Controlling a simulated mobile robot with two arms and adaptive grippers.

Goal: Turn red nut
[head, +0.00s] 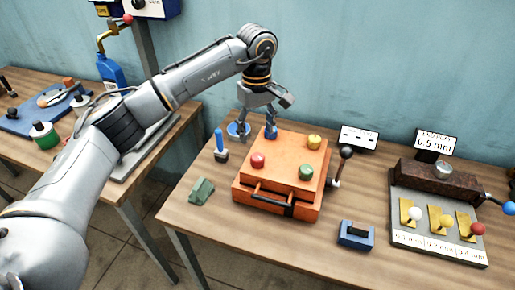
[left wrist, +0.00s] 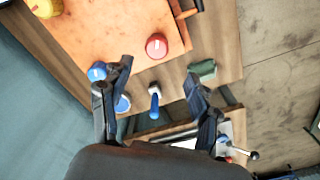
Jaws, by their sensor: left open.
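The red nut (head: 257,160) sits on the front left of the orange box's top (head: 283,165). It also shows in the left wrist view (left wrist: 156,46), beyond my fingertips and between their lines. My left gripper (head: 265,112) is open and empty above the back left of the box, near the blue nut (head: 270,133). In the left wrist view the open fingers (left wrist: 158,75) are spread, and the blue nut (left wrist: 97,71) is beside the left finger, partly hidden. It is apart from the red nut. A yellow nut (head: 314,142) and a green nut (head: 306,173) share the top.
A blue block (head: 356,235) and a gauge fixture (head: 440,215) are farther right. The front table area is clear.

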